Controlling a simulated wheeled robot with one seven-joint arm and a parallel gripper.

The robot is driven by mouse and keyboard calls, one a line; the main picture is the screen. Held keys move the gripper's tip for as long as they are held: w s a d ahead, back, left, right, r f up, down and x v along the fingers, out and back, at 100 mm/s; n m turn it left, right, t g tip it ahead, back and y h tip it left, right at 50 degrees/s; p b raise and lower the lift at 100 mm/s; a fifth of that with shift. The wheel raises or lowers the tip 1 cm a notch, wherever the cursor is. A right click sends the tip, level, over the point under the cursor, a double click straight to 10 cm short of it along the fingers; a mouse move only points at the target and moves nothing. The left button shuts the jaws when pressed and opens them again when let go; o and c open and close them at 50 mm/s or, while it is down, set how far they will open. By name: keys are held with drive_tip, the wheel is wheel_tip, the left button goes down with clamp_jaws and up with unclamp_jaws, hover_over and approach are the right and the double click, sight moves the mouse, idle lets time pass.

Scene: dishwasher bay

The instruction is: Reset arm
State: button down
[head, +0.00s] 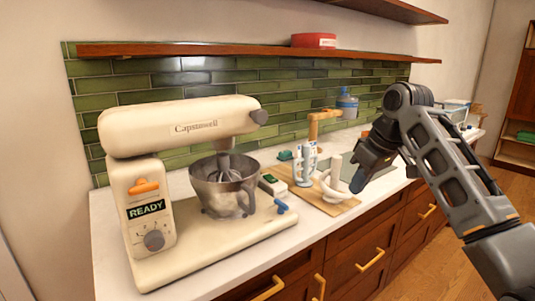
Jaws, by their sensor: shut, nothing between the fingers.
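My gripper (358,185) is at the end of my grey arm, which comes in from the right edge and bends over the counter. It is dark, small in view, shut and empty. It hangs just right of a white mortar (334,187) with a pestle in it, on a wooden board (338,209). I cannot tell whether the gripper touches the mortar. The arm hides part of the counter behind it.
A cream stand mixer (180,124) with a metal bowl (224,178) fills the left of the white counter (109,255). A wooden stand (312,128), a blue bottle (347,104) and small items stand behind the board. A shelf (200,50) runs above, holding a red tin (313,41).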

drive_tip(key=s+a+f+m+t+y, duration=0.15)
drive_tip(key=s+a+f, duration=0.25)
drive_tip(key=f, duration=0.6)
drive_tip(key=s+a+f+m+t+y, duration=0.15)
drive_tip(key=s+a+f, duration=0.3)
drive_tip(key=f, duration=0.55)
drive_tip(key=s+a+f+m+t+h, duration=0.1)
drive_tip(key=s+f+t, duration=0.1)
drive_tip(key=s+f, duration=0.35)
drive_tip(key=s+a+f+m+t, duration=0.1)
drive_tip(key=s+f+m, duration=0.15)
drive_tip(key=s, duration=0.65)
drive_tip(key=s+d+r+m+t+h, duration=0.1)
drive_tip(key=s+d+t+h, duration=0.15)
drive_tip(key=s, duration=0.75)
drive_tip(key=s+d+m+t+h, duration=0.1)
drive_tip(key=s+d, duration=0.2)
drive_tip(key=s, duration=0.8)
drive_tip(key=s+d+r+t, duration=0.1)
drive_tip(key=s+d+r, duration=0.1)
drive_tip(key=s+r, duration=0.5)
drive_tip(key=s+d+r+n+t+h, duration=0.1)
drive_tip(key=s+d+r, duration=0.2)
drive_tip(key=s+r, duration=0.4)
drive_tip(key=shift+s+d, duration=0.2)
drive_tip(key=shift+d, duration=0.05)
